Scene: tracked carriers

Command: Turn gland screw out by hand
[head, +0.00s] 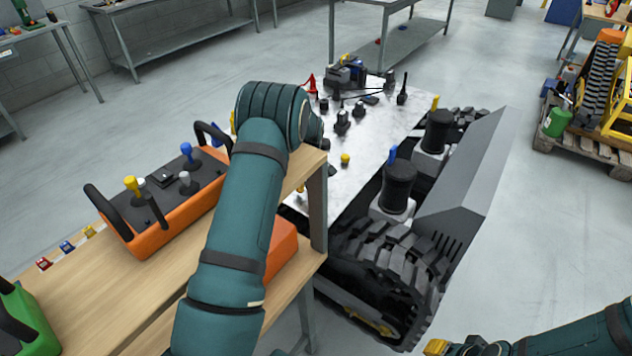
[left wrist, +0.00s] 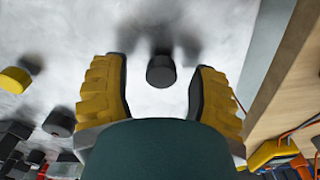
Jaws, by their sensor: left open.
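A dark round knob-like part (left wrist: 161,71), possibly the gland screw, stands on the pale metal surface in the left wrist view. My left gripper (left wrist: 158,88) is open, with its yellow ribbed fingers on either side of this part and a gap at each side. No contact shows. In the head view my left arm hides most of that gripper. My right gripper (head: 452,347) is at the bottom edge of the head view, partly cut off, away from the tracked carrier (head: 470,185).
The carrier's pale deck (head: 375,130) bears several black fittings and a yellow knob (head: 345,159). A wooden bench (head: 100,318) with an orange control box (head: 165,232) stands at left. Its edge is close beside my left gripper. Open floor lies to the right.

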